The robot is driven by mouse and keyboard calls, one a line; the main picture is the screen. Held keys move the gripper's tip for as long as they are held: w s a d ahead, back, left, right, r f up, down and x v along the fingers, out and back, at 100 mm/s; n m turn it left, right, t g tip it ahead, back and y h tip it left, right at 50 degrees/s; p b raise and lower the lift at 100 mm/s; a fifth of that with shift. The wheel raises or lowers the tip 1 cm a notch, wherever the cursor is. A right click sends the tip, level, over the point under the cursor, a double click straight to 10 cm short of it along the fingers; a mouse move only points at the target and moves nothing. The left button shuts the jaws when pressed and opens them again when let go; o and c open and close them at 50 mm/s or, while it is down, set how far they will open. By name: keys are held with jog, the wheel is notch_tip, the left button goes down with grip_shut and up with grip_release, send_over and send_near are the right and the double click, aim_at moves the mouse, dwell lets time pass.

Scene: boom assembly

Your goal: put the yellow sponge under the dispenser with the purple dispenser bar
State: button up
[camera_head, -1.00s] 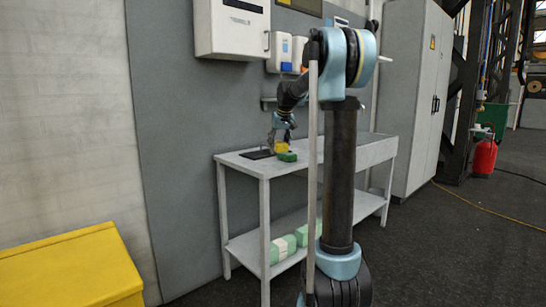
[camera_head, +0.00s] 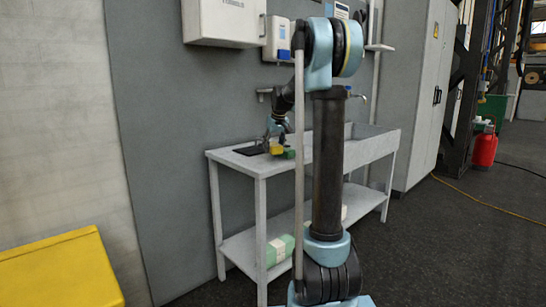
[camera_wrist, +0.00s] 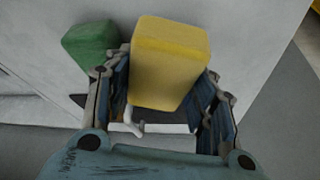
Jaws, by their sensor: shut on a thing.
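The yellow sponge (camera_wrist: 170,60) is a block between my gripper's two fingers (camera_wrist: 164,77), which are shut on it in the wrist view. In the head view the sponge (camera_head: 277,149) is small, at my gripper (camera_head: 271,138), low over the left part of the grey table (camera_head: 228,157). I cannot tell whether it touches the top. A white wall dispenser with a blue front mark (camera_head: 278,38) hangs above the table. My arm covers the wall to its right. No purple bar can be made out.
A green sponge (camera_wrist: 90,45) lies beside the yellow one, near the left finger. A dark mat (camera_head: 247,150) is on the table's left end. A white wall box (camera_head: 224,20) hangs upper left. A green-and-white pack (camera_head: 280,249) lies on the lower shelf.

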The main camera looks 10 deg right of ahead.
aim_at(274, 153)
jog(key=shift+f, duration=2.1)
jog(key=o, duration=0.6)
jog(key=v, duration=1.2)
jog(key=shift+s, duration=0.15)
